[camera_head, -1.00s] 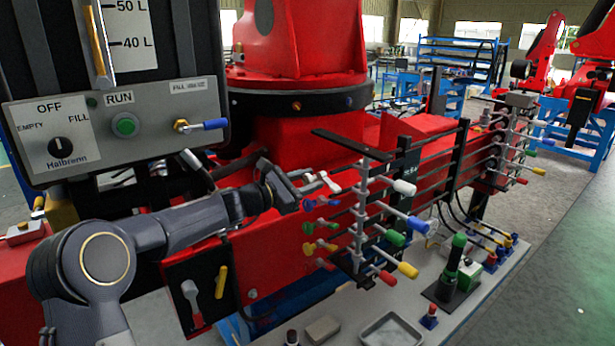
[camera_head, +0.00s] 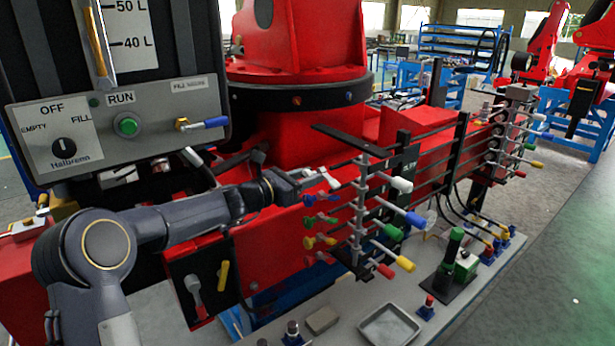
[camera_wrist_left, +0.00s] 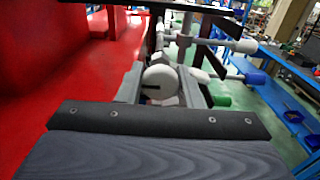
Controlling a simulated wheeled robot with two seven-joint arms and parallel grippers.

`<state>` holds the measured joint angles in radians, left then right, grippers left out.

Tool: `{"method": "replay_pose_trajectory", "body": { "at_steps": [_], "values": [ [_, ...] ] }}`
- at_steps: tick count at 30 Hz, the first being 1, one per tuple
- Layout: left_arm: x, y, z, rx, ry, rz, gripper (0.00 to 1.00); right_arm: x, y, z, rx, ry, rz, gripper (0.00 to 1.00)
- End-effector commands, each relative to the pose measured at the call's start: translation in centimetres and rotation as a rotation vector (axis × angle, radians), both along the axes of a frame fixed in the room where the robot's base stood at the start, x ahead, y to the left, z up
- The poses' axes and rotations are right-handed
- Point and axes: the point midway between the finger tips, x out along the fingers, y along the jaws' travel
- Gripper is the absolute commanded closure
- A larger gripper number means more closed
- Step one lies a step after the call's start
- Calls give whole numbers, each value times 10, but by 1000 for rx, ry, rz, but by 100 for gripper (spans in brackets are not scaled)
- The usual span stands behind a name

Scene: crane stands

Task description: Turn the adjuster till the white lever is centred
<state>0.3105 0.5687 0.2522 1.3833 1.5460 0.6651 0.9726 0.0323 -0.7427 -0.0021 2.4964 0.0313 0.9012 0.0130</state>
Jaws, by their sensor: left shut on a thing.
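The white lever (camera_head: 401,185) is the top one on the near valve bank and points to the right, sloping slightly down. It also shows in the left wrist view (camera_wrist_left: 245,46). I cannot tell whether it is centred. The white adjuster (camera_head: 332,181) is on the left side of the same bank, level with that lever. In the left wrist view the adjuster's round slotted end (camera_wrist_left: 160,82) sits between my fingers. My left gripper (camera_head: 314,180) is shut on the adjuster, and its fingers partly hide it. My right gripper is not in view.
Below the white lever are blue (camera_head: 415,219), green (camera_head: 393,232), yellow (camera_head: 404,263) and red (camera_head: 385,270) levers. Several coloured adjusters (camera_head: 318,220) sit close under my left gripper. A dark flat bar (camera_head: 350,140) runs just above. A control panel (camera_head: 120,125) stands left.

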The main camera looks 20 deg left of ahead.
Motion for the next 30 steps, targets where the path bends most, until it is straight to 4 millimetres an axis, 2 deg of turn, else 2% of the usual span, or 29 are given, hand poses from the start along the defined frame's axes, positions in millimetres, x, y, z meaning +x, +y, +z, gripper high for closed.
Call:
{"method": "replay_pose_trajectory", "body": {
  "at_steps": [5, 6, 9, 20, 30],
  "values": [
    [0, 0, -1, 1, 2, 0, 90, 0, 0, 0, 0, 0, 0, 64],
    [0, 0, -1, 1, 2, 0, 62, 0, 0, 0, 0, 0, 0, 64],
    [0, 0, -1, 1, 0, 0, 49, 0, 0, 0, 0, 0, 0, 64],
    [-4, 4, -1, 2, -1, 2, 48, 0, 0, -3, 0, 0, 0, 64],
    [-47, 38, -3, 4, 0, 4, 48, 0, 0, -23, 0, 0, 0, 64]
  ]
}}
